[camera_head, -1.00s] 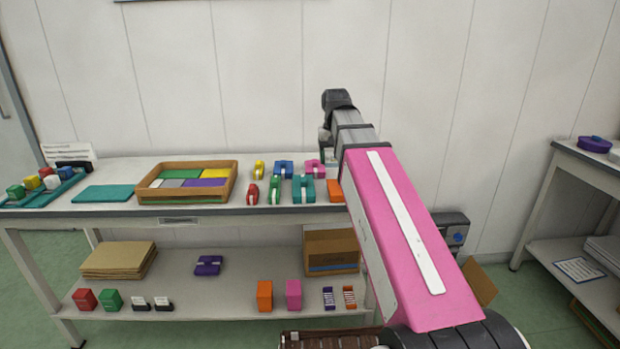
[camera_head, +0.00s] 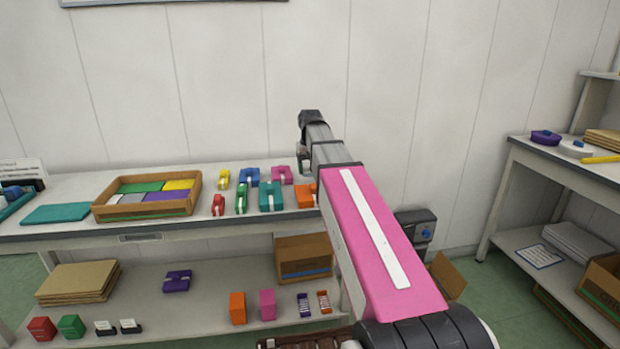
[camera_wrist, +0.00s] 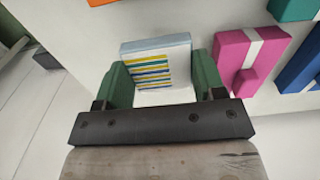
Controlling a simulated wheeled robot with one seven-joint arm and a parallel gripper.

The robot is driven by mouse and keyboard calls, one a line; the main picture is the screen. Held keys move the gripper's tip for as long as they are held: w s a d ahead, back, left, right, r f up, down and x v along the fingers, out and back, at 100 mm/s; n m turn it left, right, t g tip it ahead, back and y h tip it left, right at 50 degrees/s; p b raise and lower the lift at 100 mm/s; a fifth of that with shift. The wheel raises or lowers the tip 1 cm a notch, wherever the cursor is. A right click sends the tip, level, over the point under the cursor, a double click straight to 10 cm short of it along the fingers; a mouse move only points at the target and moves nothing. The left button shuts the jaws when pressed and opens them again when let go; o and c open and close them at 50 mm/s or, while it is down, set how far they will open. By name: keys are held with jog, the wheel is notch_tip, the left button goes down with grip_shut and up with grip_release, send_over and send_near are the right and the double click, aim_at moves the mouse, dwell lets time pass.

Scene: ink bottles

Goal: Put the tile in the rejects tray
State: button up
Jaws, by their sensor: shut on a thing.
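My gripper (camera_wrist: 160,68) is shut on the tile (camera_wrist: 154,66), a pale block with yellow, green and blue stripes on its face, held between two green fingers. In the head view my arm reaches over the right end of the long table, and its end mostly hides the tile. No tray in view carries a readable rejects label. A brown tray (camera_head: 104,210) with green, yellow, grey and purple pieces stands on the table. A teal tray (camera_head: 8,210) is cut off at the left edge.
Several coloured tape dispensers (camera_head: 270,197) stand close by on the table. A flat teal mat (camera_head: 57,213) lies left of the brown tray. A shelf (camera_head: 190,310) below holds boxes.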

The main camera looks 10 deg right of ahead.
jog(key=shift+f, duration=1.85)
jog(key=shift+f, duration=0.1)
jog(key=o, duration=1)
